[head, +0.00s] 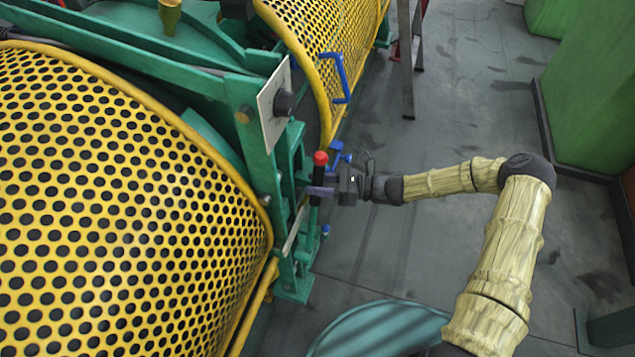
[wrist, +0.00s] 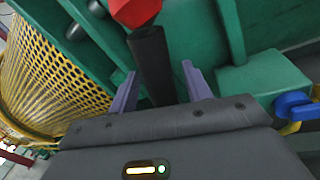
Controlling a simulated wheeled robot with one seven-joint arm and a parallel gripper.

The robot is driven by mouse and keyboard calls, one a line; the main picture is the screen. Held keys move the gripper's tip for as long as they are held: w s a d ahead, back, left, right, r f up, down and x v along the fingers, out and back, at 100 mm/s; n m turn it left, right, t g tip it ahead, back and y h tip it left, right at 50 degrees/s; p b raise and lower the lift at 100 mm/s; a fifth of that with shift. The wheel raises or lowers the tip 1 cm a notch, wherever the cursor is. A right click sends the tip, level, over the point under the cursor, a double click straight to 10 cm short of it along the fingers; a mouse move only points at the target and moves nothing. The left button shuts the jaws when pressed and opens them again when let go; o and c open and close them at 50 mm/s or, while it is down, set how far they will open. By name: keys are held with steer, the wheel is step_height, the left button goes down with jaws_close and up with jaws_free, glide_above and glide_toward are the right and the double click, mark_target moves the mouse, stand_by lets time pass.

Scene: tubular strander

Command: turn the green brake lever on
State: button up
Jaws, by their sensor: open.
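A brake lever with a red knob (head: 320,158) and a dark shaft stands roughly upright at the edge of the green machine frame. In the wrist view the red knob (wrist: 135,10) is at the top, cut off by the picture edge, and the dark shaft (wrist: 152,60) runs down from it. My gripper (head: 314,191) is at the lever, just below the knob, reaching in from the right. In the wrist view its two purple fingers (wrist: 158,78) are apart, one on each side of the shaft. A gap shows on both sides; the shaft's lower end is hidden behind the gripper body.
Yellow perforated guards (head: 110,190) cover the machine on the left. A blue handle (head: 335,78) and a blue fitting (head: 338,152) are close beyond my gripper. A pale plate with a dark knob (head: 285,103) is above the lever.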

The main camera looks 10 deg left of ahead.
steer(key=shift+a, duration=0.1)
jaws_close()
steer(key=shift+r, duration=0.1)
stand_by(0.3)
